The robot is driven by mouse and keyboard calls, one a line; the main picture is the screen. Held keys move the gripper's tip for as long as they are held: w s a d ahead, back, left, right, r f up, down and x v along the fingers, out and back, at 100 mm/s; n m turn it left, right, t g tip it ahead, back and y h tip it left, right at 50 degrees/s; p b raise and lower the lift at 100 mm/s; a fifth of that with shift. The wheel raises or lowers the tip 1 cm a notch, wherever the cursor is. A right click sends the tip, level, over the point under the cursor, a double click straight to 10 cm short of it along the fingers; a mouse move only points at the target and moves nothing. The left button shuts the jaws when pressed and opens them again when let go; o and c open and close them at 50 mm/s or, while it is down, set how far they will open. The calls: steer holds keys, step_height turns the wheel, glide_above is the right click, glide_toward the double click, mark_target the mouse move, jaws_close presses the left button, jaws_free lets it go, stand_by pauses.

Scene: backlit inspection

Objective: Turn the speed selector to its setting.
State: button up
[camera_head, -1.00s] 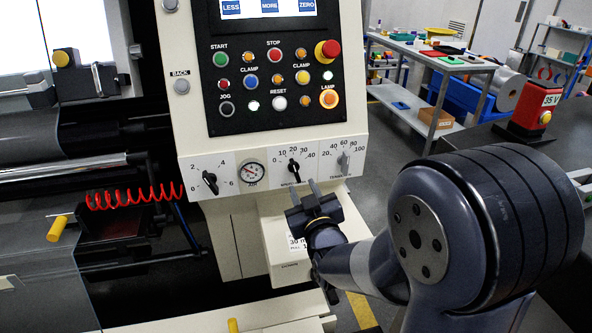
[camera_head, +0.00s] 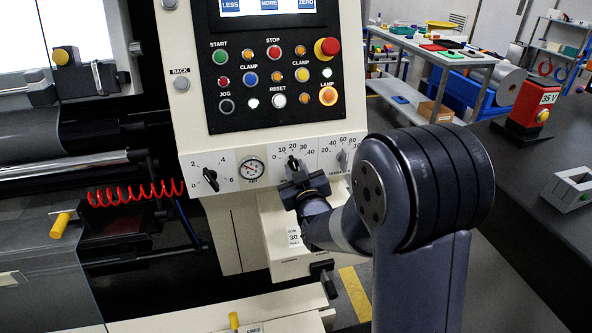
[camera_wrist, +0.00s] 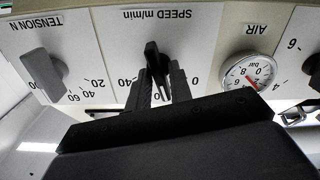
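The speed selector (camera_head: 293,162) is a black bar knob on a white plate marked 0 to 40 on my machine-side panel, between the air gauge and the tension knob. In the head view it stands about upright, near 20. In the wrist view, upside down, the selector (camera_wrist: 154,58) sits between the two dark fingers of my gripper (camera_wrist: 160,87). The fingers look apart on either side of it; contact is unclear. In the head view my gripper (camera_head: 298,183) is just below the knob and covers its lower part.
The air gauge (camera_head: 251,169) and a black knob (camera_head: 210,178) lie to the left. The grey tension knob (camera_head: 343,158) is close on the right. Buttons fill the black panel (camera_head: 270,125) above. A cream box with a label (camera_head: 294,236) projects below.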

jaws_close()
steer(key=shift+b, duration=0.4)
steer(key=shift+d+m+b, duration=0.1)
steer(key=shift+m+b, duration=4.3)
steer(key=shift+b, duration=1.1)
steer(key=shift+o, duration=1.4)
jaws_free()
